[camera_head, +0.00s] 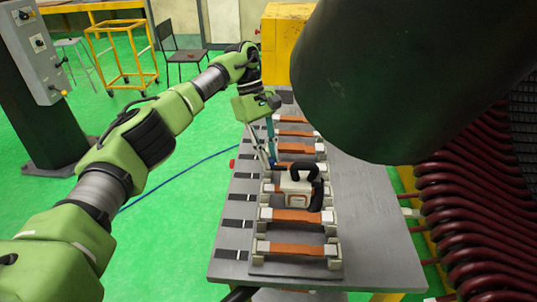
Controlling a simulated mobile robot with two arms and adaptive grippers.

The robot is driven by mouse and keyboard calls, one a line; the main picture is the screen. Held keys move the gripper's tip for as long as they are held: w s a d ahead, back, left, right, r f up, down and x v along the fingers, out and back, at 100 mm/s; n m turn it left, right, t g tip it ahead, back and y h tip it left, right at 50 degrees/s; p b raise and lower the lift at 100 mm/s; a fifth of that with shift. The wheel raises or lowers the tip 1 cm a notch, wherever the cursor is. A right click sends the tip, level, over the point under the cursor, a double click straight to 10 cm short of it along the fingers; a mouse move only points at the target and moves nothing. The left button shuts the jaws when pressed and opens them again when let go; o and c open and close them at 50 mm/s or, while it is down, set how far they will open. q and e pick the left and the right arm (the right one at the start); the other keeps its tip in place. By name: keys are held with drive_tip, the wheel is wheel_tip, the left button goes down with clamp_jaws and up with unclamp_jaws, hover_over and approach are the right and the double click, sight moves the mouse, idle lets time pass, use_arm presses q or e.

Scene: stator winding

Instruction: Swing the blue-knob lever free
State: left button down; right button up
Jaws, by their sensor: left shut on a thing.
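My left arm reaches in from the left, and its green gripper (268,160) points down over the far left part of the grey bench. The gripper is shut on a slim part at the row of clamps, seemingly the lever. A thin blue strip (270,128) shows under the gripper body. The blue knob cannot be told apart for certain, as the gripper and its fingers cover that spot. I cannot see how far the lever is turned. My right gripper is not in view.
The grey bench (375,235) carries several copper-coloured bars (290,249) in pale clamps. A white device with a black handle (304,170) stands on the row close to the left gripper. A large dark cylinder (400,75) hangs over the right. Dark red coils (470,215) line the right side.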

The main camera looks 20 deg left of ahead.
use_arm(q)
drive_tip(key=c, duration=1.9)
unclamp_jaws()
drive_tip(key=shift+r, duration=0.1)
drive_tip(key=shift+v, duration=3.7)
